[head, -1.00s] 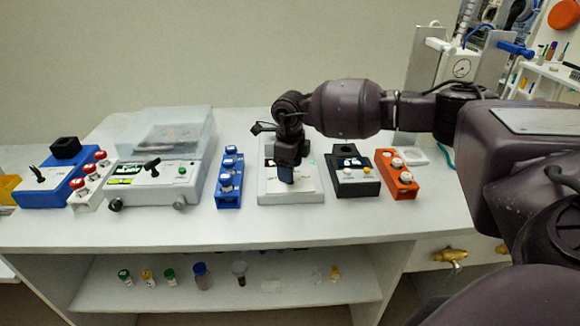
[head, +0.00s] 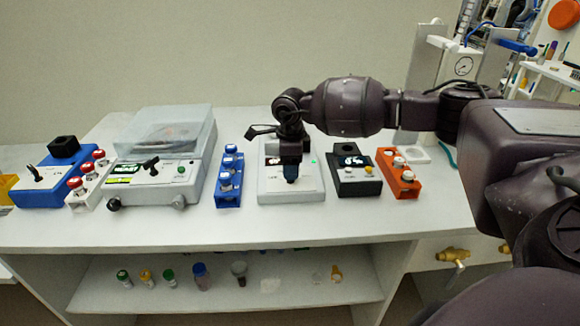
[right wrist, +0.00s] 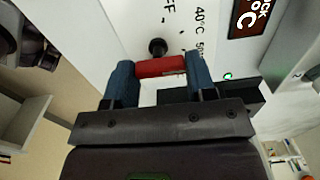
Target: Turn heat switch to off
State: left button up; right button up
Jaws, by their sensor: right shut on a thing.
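The heat switch (right wrist: 161,67) is a red bar next to a black round pivot on the white heater block (head: 306,198). Printed marks beside it in the right wrist view include the letters "FF", partly cut off, and "40°C" (right wrist: 201,19). My right gripper (right wrist: 160,66) has its two blue fingers closed on either side of the red bar. In the head view my right gripper (head: 291,174) points down over the heater block and hides the switch. My left gripper is not in view.
A blue vial rack (head: 228,190) stands left of the block. A black device (head: 357,184) and an orange rack (head: 398,180) stand close on the right. A lidded machine (head: 160,180) is further left. The bench front (head: 300,230) is clear.

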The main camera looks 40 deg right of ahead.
jog(key=shift+n+b, duration=0.55)
jog(key=shift+n, duration=1.75)
jog(key=shift+r, duration=0.1)
jog(key=o, duration=0.9)
jog(key=shift+o, duration=0.2)
notch_tip(320, 180, up, 11)
jog(key=shift+p, duration=0.3)
jog(key=shift+a, duration=0.1)
